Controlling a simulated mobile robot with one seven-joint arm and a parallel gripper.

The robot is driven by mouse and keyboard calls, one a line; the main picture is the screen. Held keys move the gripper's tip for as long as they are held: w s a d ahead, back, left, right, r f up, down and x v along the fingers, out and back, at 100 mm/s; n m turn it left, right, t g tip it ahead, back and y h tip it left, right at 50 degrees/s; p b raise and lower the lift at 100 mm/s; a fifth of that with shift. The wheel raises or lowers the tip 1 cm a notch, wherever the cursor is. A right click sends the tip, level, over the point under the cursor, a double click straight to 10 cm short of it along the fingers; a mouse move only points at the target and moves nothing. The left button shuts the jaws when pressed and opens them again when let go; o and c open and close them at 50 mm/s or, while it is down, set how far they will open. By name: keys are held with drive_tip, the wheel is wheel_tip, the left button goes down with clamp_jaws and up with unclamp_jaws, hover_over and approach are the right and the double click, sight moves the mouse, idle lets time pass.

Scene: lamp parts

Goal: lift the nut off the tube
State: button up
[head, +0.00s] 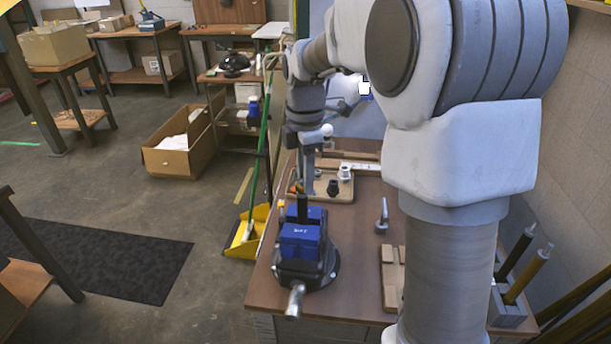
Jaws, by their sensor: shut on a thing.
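A dark tube (303,209) stands upright in the jaws of a blue vise (301,240) near the left edge of the workbench. My gripper (306,186) points down right above the tube and is shut at its top. The nut is too small and too covered by the fingers to make out clearly. I cannot tell whether it is still touching the tube.
A wooden tray (335,195) behind the vise holds a black part (333,187) and a white part (345,172). A grey metal part (382,216) stands to the right. A wooden block (390,278) lies nearer. The bench between is clear.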

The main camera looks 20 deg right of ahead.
clamp_jaws()
drive_tip(key=shift+r+p, duration=0.75)
drive_tip(key=shift+r, duration=0.1)
idle(0.3)
drive_tip(key=shift+r+p, duration=1.45)
drive_tip(key=shift+r, duration=0.05)
drive_tip(key=shift+r, duration=0.15)
wheel_tip(320, 180, up, 4)
drive_tip(key=p, duration=0.3)
